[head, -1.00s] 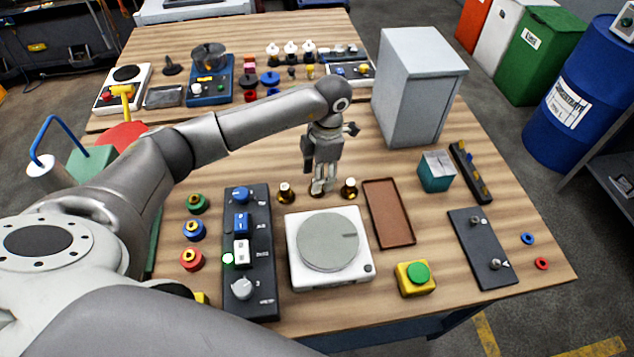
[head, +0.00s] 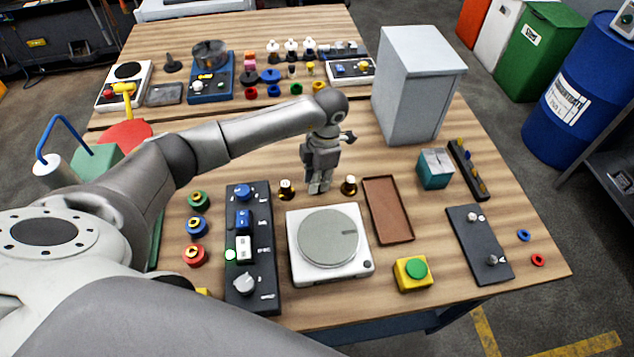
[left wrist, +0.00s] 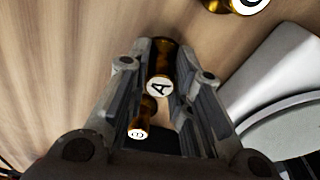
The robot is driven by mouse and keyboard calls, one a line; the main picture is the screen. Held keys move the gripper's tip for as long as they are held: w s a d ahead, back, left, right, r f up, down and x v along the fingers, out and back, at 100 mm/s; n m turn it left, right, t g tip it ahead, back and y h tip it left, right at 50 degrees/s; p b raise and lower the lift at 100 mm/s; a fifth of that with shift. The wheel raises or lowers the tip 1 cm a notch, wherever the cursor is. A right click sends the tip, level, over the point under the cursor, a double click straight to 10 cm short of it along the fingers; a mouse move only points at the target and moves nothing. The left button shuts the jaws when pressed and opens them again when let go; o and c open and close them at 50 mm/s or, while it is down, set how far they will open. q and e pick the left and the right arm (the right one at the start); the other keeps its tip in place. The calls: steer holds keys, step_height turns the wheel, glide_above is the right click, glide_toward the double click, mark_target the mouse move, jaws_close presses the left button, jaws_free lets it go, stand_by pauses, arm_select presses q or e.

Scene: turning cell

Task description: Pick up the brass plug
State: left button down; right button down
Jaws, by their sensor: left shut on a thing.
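My left gripper (head: 319,187) points down at the table behind the round-plate device. It is shut on a brass plug (left wrist: 162,57) with a white cap marked "A", seen between the fingers in the left wrist view. In the head view the fingers hide this plug, and I cannot tell whether it is clear of the table. Another brass plug (head: 286,190) stands just left of the gripper and a third brass plug (head: 349,186) just right of it. My right gripper is not in view.
The white device with a round grey plate (head: 327,238) stands in front of the gripper. A brown tray (head: 388,210) is to its right, a dark switch panel (head: 262,215) to its left. A tall grey cabinet (head: 418,85) stands behind right. Bare wood lies behind the plugs.

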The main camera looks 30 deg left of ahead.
arm_select(q)
steer(key=shift+r, duration=0.1)
steer(key=shift+w+r+b, duration=0.1)
steer(key=shift+r+b, duration=0.3)
steer(key=shift+b, duration=0.1)
steer(key=shift+s+d+r+b, duration=0.1)
steer(key=shift+r+b, duration=0.3)
steer(key=shift+r, duration=0.25)
steer(key=shift+s+d+r+b, duration=0.1)
steer(key=shift+r+b, duration=0.25)
steer(key=shift+r, duration=0.25)
steer(key=s+d+r+b, duration=0.3)
steer(key=s+d+r, duration=0.6)
steer(key=s, duration=0.1)
steer(key=shift+r, duration=0.3)
steer(key=shift+s, duration=0.1)
